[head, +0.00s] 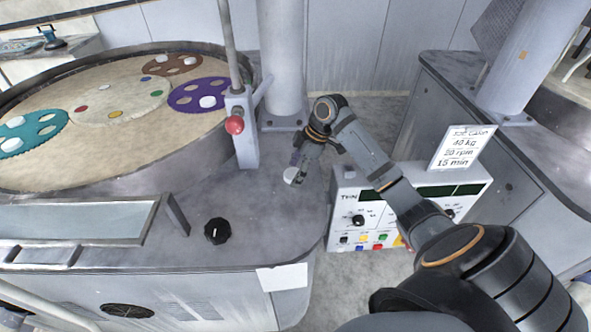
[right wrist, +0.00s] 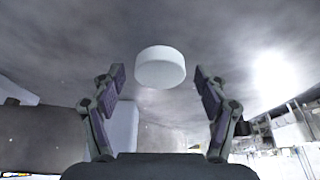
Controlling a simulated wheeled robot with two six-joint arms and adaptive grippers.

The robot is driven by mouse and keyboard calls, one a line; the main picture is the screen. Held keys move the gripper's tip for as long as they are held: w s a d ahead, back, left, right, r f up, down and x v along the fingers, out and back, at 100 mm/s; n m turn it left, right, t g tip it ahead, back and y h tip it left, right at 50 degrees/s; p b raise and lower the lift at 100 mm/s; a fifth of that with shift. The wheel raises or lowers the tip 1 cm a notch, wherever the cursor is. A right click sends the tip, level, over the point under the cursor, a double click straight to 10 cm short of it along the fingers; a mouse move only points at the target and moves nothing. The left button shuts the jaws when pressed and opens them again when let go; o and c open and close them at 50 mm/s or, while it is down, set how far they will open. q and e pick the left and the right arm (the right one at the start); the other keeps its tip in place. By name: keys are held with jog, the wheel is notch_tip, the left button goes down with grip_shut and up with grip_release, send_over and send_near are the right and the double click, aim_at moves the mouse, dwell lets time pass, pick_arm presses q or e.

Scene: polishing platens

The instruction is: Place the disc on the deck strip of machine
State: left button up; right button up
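A small white disc (head: 290,175) is on the bare grey deck (head: 272,205) of the left machine, near its right edge. My right gripper (head: 298,172) is low over the deck, right at the disc. In the right wrist view, the disc (right wrist: 160,67) is between and slightly beyond the two spread fingertips (right wrist: 159,78), with a gap on each side. The right gripper is open and touches nothing that I can see. My left gripper is not in view.
The large round platen (head: 60,160) carries teal, purple and brown carriers with white discs. A post with a red knob (head: 235,125) stands left of the gripper. A black knob (head: 217,231) is on the deck. A control panel (head: 375,215) with a sign (head: 462,147) is at right.

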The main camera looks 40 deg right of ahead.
jog(key=b+v, duration=0.2)
jog(key=v, duration=1)
jog(key=shift+r, duration=0.2)
